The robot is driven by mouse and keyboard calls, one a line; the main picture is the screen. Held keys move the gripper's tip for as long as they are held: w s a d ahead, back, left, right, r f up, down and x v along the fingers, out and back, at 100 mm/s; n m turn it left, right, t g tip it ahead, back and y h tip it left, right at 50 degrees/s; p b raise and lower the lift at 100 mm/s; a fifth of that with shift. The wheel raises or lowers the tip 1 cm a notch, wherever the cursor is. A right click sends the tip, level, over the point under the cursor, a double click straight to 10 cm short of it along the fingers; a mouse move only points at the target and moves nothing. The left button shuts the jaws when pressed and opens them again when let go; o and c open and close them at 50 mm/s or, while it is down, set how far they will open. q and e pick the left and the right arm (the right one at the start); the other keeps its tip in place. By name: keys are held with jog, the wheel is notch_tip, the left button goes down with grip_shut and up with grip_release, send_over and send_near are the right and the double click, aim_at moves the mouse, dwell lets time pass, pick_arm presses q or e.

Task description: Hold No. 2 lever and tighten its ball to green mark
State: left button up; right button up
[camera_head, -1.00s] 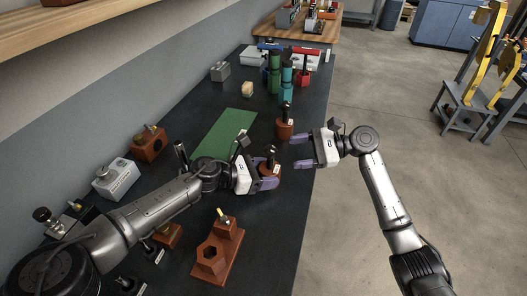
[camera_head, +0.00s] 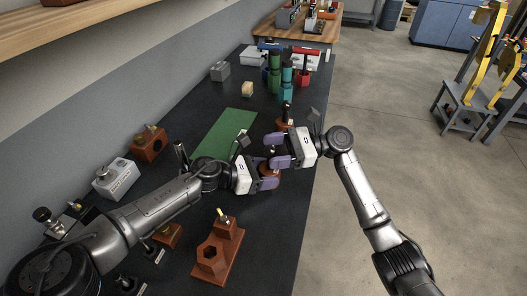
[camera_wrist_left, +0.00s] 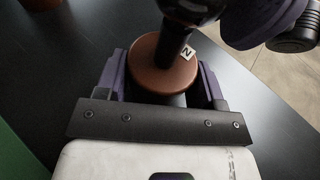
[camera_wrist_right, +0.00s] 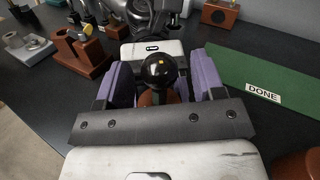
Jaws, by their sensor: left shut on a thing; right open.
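The No. 2 lever has a brown round base (camera_wrist_left: 147,78), a dark shaft with a white "2" label (camera_wrist_left: 188,52), and a glossy black ball (camera_wrist_right: 158,70) on top. My left gripper (camera_head: 266,177) is shut on the brown base, with a finger on either side of it in the left wrist view. My right gripper (camera_head: 275,151) is open at the top of the lever. In the right wrist view its purple fingers (camera_wrist_right: 163,80) stand on both sides of the ball, with a gap visible. A small yellow-orange mark shows on the ball; I see no green mark.
A green mat (camera_head: 225,133) with a "DONE" label (camera_wrist_right: 263,92) lies beside the lever. Another brown-based lever (camera_head: 285,123) stands just beyond my right gripper. A brown fixture with a hexagonal hole (camera_head: 217,252) stands nearer. Green and teal cylinders stand farther back.

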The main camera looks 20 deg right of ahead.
jog(key=shift+w+a, duration=0.2)
jog(key=shift+a, duration=1.25)
jog(key=c, duration=0.9)
